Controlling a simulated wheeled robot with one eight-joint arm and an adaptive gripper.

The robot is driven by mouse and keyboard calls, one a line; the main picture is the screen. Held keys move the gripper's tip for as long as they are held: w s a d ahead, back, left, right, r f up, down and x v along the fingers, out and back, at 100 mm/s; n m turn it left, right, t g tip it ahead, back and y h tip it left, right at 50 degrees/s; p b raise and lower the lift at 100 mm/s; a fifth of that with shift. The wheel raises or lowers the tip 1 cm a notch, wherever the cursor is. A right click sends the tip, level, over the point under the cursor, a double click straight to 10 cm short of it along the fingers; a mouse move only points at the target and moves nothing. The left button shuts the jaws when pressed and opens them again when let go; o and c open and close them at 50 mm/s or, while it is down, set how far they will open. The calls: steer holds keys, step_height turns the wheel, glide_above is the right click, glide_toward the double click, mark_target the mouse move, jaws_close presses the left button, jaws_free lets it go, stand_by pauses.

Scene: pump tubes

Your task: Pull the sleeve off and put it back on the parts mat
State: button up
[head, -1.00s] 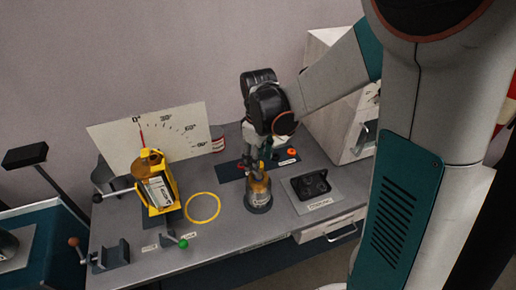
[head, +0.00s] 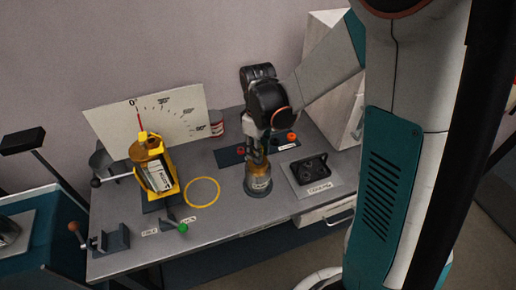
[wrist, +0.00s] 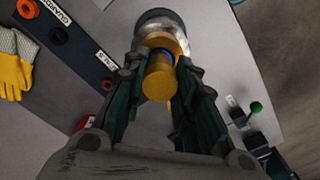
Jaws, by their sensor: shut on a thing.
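My gripper (head: 258,158) points down over a brass-and-glass pump unit (head: 259,184) on a dark round base on the bench. In the wrist view, my gripper (wrist: 162,76) is shut around a brass-coloured cylinder, which I take for the sleeve (wrist: 158,82). A blue band shows at its side. The sleeve is in line with the pump unit's top (wrist: 165,22); I cannot tell whether they are apart. The dark parts mat (head: 228,158) lies behind the unit, with red and orange rings on it. It also shows at upper left in the wrist view (wrist: 78,50).
A yellow stand (head: 155,171) with a dial board (head: 175,122) is at left, beside a yellow ring mark (head: 217,193). A tray (head: 325,183) with dark sockets is at right. A green-knobbed lever (head: 182,228) is at the front. A grey cabinet (head: 328,118) stands behind right.

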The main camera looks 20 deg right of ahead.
jaws_close()
steer(key=shift+r+p, duration=0.45)
steer(key=shift+r, duration=0.25)
stand_by(0.5)
steer(key=shift+r+p, duration=1.55)
steer(key=shift+r, duration=0.7)
